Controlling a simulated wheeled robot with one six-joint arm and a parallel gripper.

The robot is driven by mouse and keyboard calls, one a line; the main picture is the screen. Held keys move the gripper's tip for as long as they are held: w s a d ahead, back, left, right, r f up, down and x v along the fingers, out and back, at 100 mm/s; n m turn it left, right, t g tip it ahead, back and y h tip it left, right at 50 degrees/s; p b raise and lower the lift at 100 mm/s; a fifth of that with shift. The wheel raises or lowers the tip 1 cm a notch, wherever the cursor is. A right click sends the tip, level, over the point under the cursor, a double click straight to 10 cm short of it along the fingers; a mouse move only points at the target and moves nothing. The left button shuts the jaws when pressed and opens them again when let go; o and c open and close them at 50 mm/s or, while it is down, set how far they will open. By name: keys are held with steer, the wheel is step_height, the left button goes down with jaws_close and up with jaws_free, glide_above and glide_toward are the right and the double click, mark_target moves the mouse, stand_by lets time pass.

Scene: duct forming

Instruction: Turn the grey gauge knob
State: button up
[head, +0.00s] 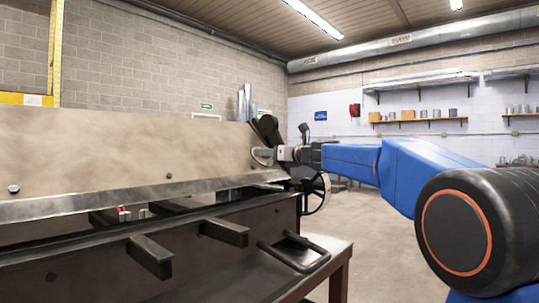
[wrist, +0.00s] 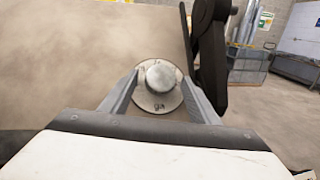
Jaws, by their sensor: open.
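The grey gauge knob (wrist: 160,76) is a round, light grey cap on a pale round dial plate (wrist: 160,104) with dark markings, on the beige machine panel. In the wrist view my gripper (wrist: 160,82) is open, with one finger on each side of the knob. I cannot tell whether the fingers touch it. In the head view my gripper (head: 267,155) is at the right end of the machine, at the end of my blue arm. The knob is too small and covered to make out there.
The large beige forming machine (head: 120,150) fills the left. A black lever arm (wrist: 212,55) stands close to the right of the dial. A spoked handwheel (head: 316,193) is below my gripper. Open floor (head: 385,230) lies to the right, with shelves (head: 420,120) on the far wall.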

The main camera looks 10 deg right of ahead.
steer(key=c, duration=1.1)
steer(key=shift+o, duration=0.2)
steer(key=shift+n, duration=0.3)
steer(key=n+g+y, duration=0.1)
steer(key=n, duration=0.1)
steer(key=n+y, duration=0.2)
steer(key=shift+w+d+g, duration=0.2)
steer(key=shift+d+g, duration=0.15)
steer(key=shift+g, duration=0.05)
steer(key=n+g+y, duration=0.1)
steer(key=n, duration=0.1)
steer(key=n+g+y, duration=0.1)
steer(key=n+g, duration=0.1)
steer(key=n, duration=0.1)
steer(key=shift+w+d+y, duration=0.15)
steer(key=shift+w+y, duration=0.05)
steer(key=shift+y, duration=0.1)
steer(key=n+g, duration=0.1)
steer(key=n, duration=0.1)
steer(key=n+g, duration=0.2)
steer(key=n+g+y, duration=0.1)
steer(key=n, duration=0.1)
steer(key=shift+w+d+r+g, duration=0.1)
steer(key=shift+w+d+g, duration=0.05)
steer(key=shift+w+g, duration=0.2)
steer(key=shift+r+n+g, duration=0.15)
steer(key=shift+n+g, duration=1.4)
steer(key=shift+n, duration=0.65)
steer(key=shift+n+g, duration=0.3)
steer(key=shift+n, duration=0.1)
